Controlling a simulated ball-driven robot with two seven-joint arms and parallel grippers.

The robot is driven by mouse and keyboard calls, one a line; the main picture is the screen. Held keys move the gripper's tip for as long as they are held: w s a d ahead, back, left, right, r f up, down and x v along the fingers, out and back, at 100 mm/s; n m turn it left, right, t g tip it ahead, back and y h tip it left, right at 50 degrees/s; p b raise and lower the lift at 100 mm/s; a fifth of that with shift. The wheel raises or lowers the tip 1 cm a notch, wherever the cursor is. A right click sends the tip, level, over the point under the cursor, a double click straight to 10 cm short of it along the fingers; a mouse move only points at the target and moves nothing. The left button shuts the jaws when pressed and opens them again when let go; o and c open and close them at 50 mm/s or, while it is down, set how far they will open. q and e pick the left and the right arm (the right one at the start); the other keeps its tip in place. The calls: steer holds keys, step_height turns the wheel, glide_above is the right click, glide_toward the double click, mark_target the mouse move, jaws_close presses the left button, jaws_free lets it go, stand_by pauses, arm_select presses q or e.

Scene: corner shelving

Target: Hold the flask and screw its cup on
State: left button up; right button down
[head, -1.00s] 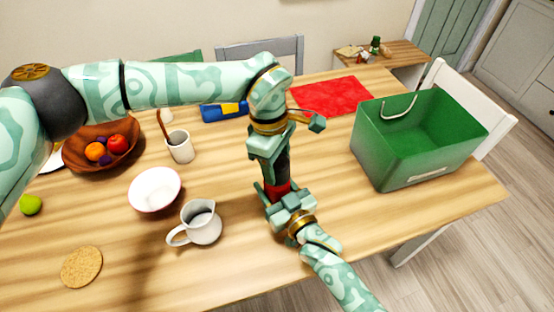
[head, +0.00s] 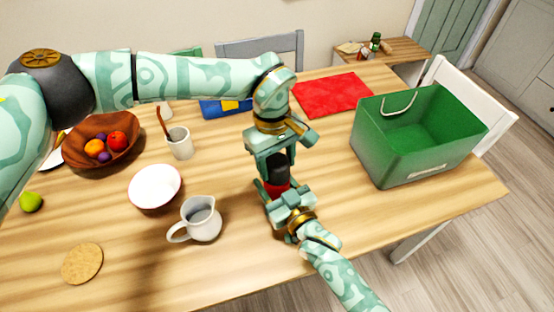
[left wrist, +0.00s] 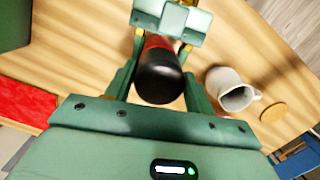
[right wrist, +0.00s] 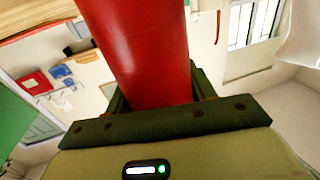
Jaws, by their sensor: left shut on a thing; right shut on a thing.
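The flask has a red body (head: 277,190) and stands upright between my two grippers, at the middle of the table. Its black cup (head: 279,166) is on top of the red body. My left gripper (head: 276,161) comes down from above and is shut on the black cup. In the left wrist view the cup's rounded end (left wrist: 160,82) lies between the fingers. My right gripper (head: 277,197) is shut on the red body from the front; the body (right wrist: 137,50) fills the middle of the right wrist view. The seam between cup and body is not clear.
A grey-white jug (head: 200,221) and a white bowl (head: 155,188) stand left of the flask, with a cork mat (head: 82,264) nearer the front. A large green crate (head: 395,155) stands at right. A red cloth (head: 332,94) lies behind. Table between flask and crate is clear.

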arm_select(q)
steer(key=m, duration=0.6)
steer(key=shift+y, duration=0.4)
steer(key=m, duration=0.4)
steer(key=shift+a+m+y, duration=0.1)
steer(key=shift+m+y, duration=0.2)
steer(key=shift+m, duration=0.1)
steer(key=o, duration=1)
steer(key=shift+c, duration=0.2)
